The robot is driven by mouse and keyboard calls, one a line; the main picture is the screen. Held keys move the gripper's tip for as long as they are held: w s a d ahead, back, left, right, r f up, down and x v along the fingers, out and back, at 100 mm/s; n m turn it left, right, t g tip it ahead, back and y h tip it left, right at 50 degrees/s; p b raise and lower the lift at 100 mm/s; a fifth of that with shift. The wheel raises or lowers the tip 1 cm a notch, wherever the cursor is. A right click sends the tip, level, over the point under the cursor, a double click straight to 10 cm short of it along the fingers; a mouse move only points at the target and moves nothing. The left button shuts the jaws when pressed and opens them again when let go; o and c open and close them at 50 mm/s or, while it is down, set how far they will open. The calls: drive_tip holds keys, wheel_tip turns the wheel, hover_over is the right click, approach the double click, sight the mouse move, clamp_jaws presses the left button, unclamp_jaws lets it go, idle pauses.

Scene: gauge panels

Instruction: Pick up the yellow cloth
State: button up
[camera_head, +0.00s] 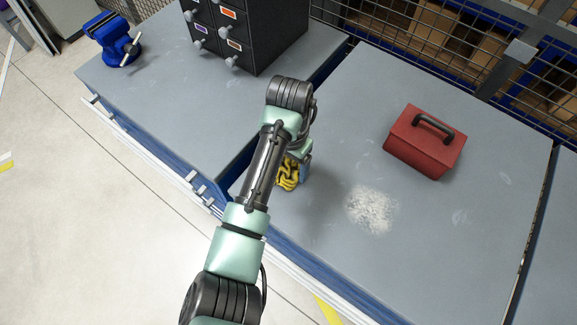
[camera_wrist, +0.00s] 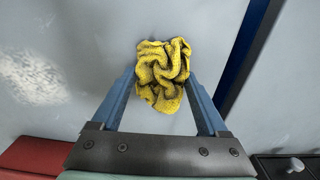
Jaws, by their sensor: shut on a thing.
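The yellow cloth (camera_wrist: 163,75) is crumpled, with dark smudges in its folds. In the wrist view it sits between the two blue fingers of my gripper (camera_wrist: 162,88), which is shut on it. In the head view the cloth (camera_head: 288,175) shows partly behind my arm, over the near left part of the right-hand grey table. My gripper (camera_head: 294,170) is mostly hidden there by my arm. I cannot tell whether the cloth touches the table top.
A red toolbox (camera_head: 425,142) stands right on the grey table (camera_head: 480,215). A pale powdery patch (camera_head: 370,208) lies on the table right of the cloth. A dark drawer cabinet (camera_head: 262,30) and a blue vise (camera_head: 112,38) stand on the left table (camera_head: 160,85).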

sight(289, 166)
drive_tip(key=shift+c, duration=1.2)
wheel_tip(289, 166, up, 10)
drive_tip(key=shift+p, duration=0.45)
